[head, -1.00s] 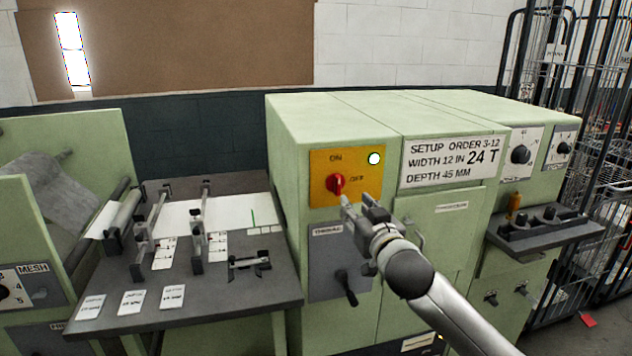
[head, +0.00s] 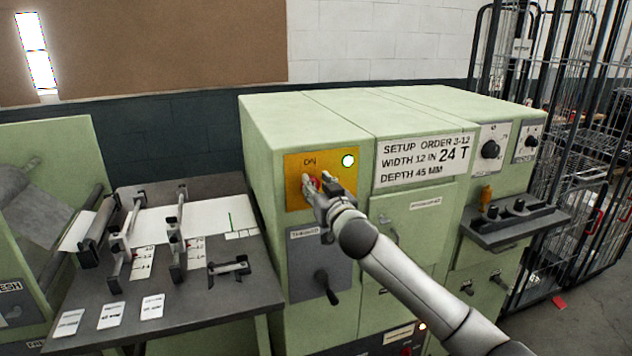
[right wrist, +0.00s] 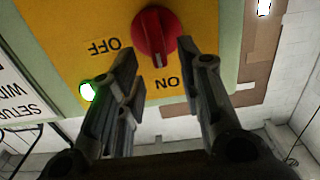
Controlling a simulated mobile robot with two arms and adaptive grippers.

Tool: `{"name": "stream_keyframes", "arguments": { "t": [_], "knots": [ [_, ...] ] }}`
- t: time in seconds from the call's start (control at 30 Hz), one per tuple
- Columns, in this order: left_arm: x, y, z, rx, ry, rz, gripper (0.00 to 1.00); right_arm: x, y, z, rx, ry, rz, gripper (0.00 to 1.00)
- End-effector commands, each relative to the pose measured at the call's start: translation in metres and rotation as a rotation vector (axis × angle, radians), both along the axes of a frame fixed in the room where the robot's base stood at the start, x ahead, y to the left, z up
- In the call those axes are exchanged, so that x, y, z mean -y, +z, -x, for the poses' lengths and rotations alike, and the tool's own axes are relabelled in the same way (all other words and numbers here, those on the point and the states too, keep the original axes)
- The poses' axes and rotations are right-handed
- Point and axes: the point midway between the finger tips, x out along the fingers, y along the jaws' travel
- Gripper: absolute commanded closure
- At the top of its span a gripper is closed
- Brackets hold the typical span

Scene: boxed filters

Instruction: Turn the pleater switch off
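The pleater switch is a red rotary knob (head: 314,183) on a yellow plate (head: 294,198) at the machine's front left. In the right wrist view, which is upside down, the knob (right wrist: 153,34) has its white mark toward the ON label. OFF is to one side. A lamp (head: 348,161) on the plate glows green; it also shows in the wrist view (right wrist: 87,91). My right gripper (head: 318,184) is at the knob in the head view, partly hiding it. In the wrist view its fingers (right wrist: 160,62) are apart, with the knob just ahead between the tips; contact is unclear. My left gripper is not in view.
A setup order sign (head: 424,158) is right of the plate. A black lever (head: 328,286) sits below it. A dark worktable (head: 215,308) with small fixtures and cards stands at left. A control shelf (head: 514,222) juts out at right, beside wire cages (head: 590,150).

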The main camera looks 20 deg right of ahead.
Motion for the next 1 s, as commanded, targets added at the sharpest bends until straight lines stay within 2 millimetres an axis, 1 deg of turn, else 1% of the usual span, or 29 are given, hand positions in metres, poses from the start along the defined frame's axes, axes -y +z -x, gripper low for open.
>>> {"name": "stream_keyframes", "arguments": {
  "t": [0.03, 0.2, 0.53, 0.57, 0.8, 1.0],
  "knots": [
    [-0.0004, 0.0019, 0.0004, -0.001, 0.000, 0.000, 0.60, -0.0005, 0.0006, -0.0042, -0.001, 0.000, 0.001, 0.66],
    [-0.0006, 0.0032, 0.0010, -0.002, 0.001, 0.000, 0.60, -0.0013, 0.0005, -0.0118, 0.000, 0.002, 0.000, 0.66],
    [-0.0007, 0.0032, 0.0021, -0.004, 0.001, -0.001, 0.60, -0.0010, -0.0004, -0.0135, 0.000, 0.001, 0.000, 0.66],
    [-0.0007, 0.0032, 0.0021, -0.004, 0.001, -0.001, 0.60, -0.0010, -0.0004, -0.0134, 0.000, 0.001, 0.000, 0.69],
    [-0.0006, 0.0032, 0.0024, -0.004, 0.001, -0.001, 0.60, -0.0009, -0.0004, -0.0133, -0.001, 0.001, 0.000, 0.99],
    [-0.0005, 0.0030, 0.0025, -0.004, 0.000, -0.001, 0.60, -0.0009, -0.0006, -0.0133, -0.001, 0.001, -0.002, 1.00]
  ]
}}
